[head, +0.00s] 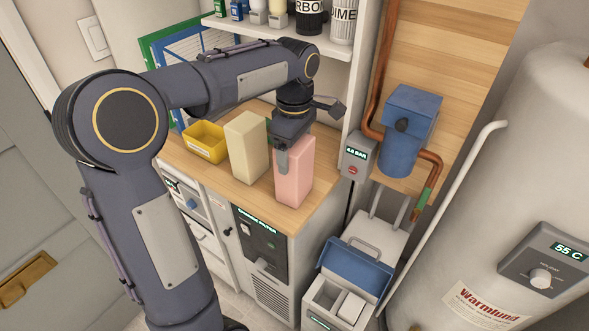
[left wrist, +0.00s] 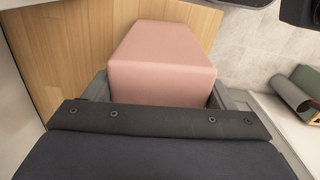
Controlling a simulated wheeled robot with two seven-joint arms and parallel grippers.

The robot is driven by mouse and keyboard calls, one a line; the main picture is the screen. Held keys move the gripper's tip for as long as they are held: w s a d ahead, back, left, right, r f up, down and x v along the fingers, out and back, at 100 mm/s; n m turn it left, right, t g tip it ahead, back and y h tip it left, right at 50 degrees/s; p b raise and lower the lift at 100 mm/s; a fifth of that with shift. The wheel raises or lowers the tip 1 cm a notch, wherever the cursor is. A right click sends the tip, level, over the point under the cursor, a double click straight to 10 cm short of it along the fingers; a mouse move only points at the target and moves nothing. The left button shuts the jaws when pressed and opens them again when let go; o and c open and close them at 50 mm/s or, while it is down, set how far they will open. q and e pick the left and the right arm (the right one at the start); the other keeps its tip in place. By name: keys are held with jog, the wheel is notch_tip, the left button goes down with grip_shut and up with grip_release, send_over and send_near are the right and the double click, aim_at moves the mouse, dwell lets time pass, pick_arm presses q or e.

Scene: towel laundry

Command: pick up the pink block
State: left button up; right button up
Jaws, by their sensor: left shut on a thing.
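The pink block (head: 294,178) stands upright on the wooden counter (head: 225,188), near its right front corner in the head view. My left gripper (head: 291,148) reaches down over it from above and is shut on its upper part, with one finger showing on the near face. In the left wrist view the pink block (left wrist: 162,65) sits between the two fingers, which are partly hidden by the gripper body. I cannot tell whether the block's base touches the counter. My right gripper is in neither view.
A cream block (head: 246,147) stands just left of the pink block, and a yellow bin (head: 205,141) is farther left. A shelf (head: 275,36) with jars hangs above. A grey gauge box (head: 356,155) and a blue pump-like unit (head: 408,130) are to the right.

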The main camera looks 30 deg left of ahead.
pick_arm(q)
jog(key=shift+r, duration=0.3)
